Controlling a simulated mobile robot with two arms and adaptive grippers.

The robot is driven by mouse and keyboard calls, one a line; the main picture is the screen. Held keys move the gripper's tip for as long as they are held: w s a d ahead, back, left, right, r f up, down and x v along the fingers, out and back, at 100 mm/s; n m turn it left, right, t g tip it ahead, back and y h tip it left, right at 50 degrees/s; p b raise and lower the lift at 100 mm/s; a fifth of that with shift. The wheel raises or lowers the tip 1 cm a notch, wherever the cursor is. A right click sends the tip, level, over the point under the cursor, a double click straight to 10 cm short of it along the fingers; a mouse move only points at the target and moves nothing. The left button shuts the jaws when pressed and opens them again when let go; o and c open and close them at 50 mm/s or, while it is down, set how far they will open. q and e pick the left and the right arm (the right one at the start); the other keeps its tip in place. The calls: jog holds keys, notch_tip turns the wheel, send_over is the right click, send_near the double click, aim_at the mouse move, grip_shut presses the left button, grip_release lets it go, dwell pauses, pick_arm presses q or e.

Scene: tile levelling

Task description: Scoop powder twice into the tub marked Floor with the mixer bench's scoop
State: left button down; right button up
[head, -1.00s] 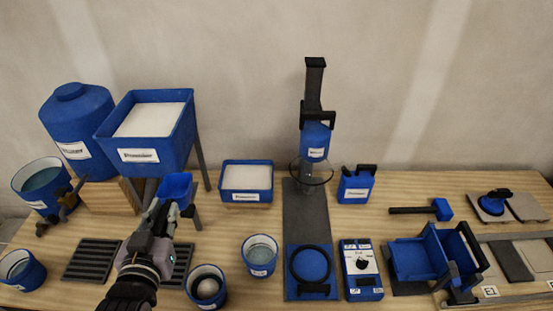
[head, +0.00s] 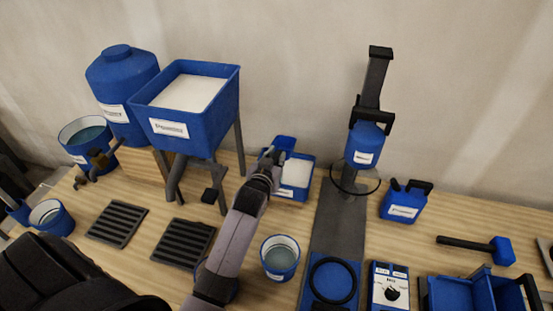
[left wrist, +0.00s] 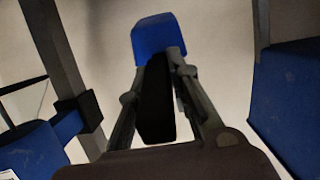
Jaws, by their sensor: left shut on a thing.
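My left gripper (head: 268,168) is shut on the dark handle of the blue scoop (head: 284,145). The scoop is over or just behind a low blue tub (head: 297,192) of white powder; I cannot tell whether it touches the powder. In the left wrist view the scoop (left wrist: 155,36) sits beyond the fingers (left wrist: 158,105), and its inside is hidden. A raised blue bin (head: 185,141) of white powder stands on legs to the left. Labels are too small to read, so I cannot tell which tub is marked Floor. My right gripper is out of view.
A round bucket (head: 280,258) stands right of my arm. The mixer stand (head: 338,215) rises behind it, with a blue jug (head: 403,203) beyond. Two dark grates (head: 117,223) (head: 183,243) lie at left. The raised bin's legs (head: 240,145) stand close to my gripper.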

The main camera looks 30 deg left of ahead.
pick_arm(q)
jog(key=w+g+p, duration=0.2)
jog(key=p, duration=0.1)
jog(key=w+f+g+h+p, duration=0.1)
jog(key=shift+w+a+g, duration=0.1)
jog(key=shift+a+g, duration=0.25)
jog(key=shift+g, duration=0.05)
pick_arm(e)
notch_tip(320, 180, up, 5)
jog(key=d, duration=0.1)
pick_arm(q)
jog(key=shift+f+b, duration=1.85)
jog(key=shift+f, duration=1.35)
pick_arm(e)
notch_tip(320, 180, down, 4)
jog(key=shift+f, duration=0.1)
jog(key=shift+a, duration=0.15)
pick_arm(q)
jog(key=shift+r, duration=0.15)
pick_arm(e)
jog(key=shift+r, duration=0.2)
